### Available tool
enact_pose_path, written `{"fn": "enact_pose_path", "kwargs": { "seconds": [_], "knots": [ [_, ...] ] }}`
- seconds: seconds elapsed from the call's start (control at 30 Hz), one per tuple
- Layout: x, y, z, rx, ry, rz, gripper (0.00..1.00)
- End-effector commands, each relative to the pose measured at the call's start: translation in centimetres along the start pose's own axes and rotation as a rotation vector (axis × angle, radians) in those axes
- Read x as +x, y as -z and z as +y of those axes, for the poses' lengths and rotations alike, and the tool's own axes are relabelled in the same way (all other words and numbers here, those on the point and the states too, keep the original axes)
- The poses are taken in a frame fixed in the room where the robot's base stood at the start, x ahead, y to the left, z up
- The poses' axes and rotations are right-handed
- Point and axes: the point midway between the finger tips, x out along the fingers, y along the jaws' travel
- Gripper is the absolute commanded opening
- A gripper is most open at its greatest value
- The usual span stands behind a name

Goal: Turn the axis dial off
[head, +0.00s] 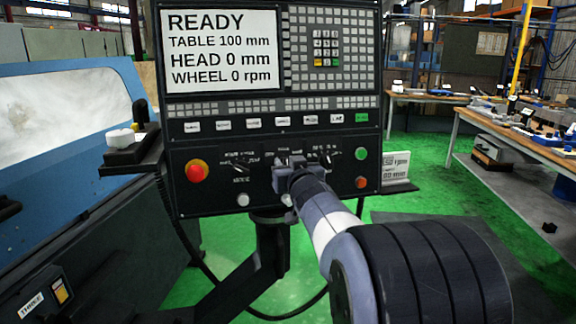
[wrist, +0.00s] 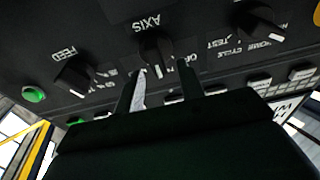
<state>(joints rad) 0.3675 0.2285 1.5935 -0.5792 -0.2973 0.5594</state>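The axis dial (wrist: 157,50) is a black knob under the upside-down label AXIS in the wrist view. A white pointer mark on it faces the lower edge of that view. Lettering that starts with O shows to its right, partly covered by a finger. My gripper (wrist: 160,80) is open, with one finger on each side just below the dial; I cannot tell whether either touches it. In the head view my gripper (head: 287,166) is at the middle of the lower panel and hides most of the axis dial.
The feed dial (wrist: 74,75) and the cycle dial (wrist: 260,24) flank the axis dial closely. A red emergency knob (head: 196,171), a green button (head: 361,154) and an orange button (head: 361,182) are on the panel (head: 225,203). The screen (head: 221,50) reads READY.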

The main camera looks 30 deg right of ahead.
Motion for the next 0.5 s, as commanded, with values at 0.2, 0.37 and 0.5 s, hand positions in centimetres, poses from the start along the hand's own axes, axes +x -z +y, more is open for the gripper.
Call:
{"fn": "enact_pose_path", "kwargs": {
  "seconds": [0.2, 0.37, 0.5],
  "knots": [
    [0.25, 0.03, -0.01, 0.000, 0.000, 0.001, 0.36],
    [0.24, 0.02, 0.00, 0.000, 0.000, 0.000, 0.32],
    [0.23, 0.01, 0.00, 0.000, 0.000, 0.000, 0.21]
  ]
}}
